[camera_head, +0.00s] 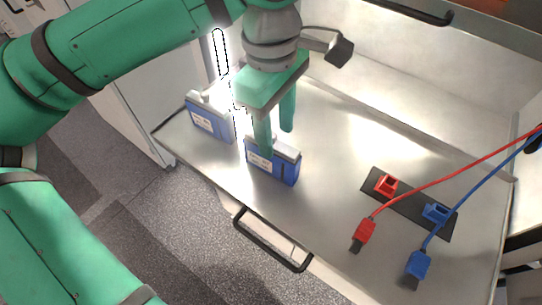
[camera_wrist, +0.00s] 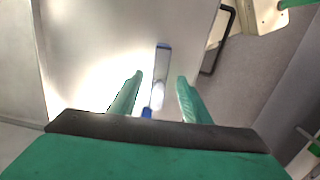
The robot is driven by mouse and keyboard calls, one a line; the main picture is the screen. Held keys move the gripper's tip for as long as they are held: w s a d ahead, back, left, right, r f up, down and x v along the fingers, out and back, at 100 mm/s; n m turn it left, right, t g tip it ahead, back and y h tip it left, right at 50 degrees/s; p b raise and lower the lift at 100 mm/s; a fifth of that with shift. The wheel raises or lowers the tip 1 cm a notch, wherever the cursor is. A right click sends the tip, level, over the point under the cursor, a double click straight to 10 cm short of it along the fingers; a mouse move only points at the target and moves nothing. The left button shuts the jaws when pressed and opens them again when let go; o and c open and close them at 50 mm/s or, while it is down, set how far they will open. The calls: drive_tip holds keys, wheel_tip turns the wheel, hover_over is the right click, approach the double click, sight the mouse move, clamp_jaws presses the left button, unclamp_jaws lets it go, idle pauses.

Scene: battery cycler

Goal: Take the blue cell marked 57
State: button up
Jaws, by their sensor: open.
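Two blue cells with white labels stand on the metal bench. One blue cell (camera_head: 284,167) is in the middle of the head view, under my gripper (camera_head: 275,142). The other blue cell (camera_head: 209,119) stands to its left, further back. The label print is too small to read, so I cannot tell which is marked 57. My gripper points down and is open, its fingertips at the top of the middle cell. In the wrist view, my fingers (camera_wrist: 158,82) are apart, with a narrow blue-and-pale cell (camera_wrist: 162,62) showing between and beyond them.
The metal bench (camera_head: 330,215) has a front handle (camera_head: 272,240). To the right, a dark plate (camera_head: 409,209) carries a red socket (camera_head: 386,185) and a blue socket (camera_head: 436,212). A red connector (camera_head: 363,234) and a blue connector (camera_head: 417,265) trail cables across the right side.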

sight(271, 161)
drive_tip(key=shift+w+a, duration=0.15)
drive_tip(key=shift+a, duration=0.2)
drive_tip(key=shift+a+f+y, duration=0.1)
drive_tip(key=shift+y, duration=0.2)
drive_tip(key=shift+w+f, duration=0.1)
drive_tip(key=shift+f, duration=5.1)
clamp_jaws()
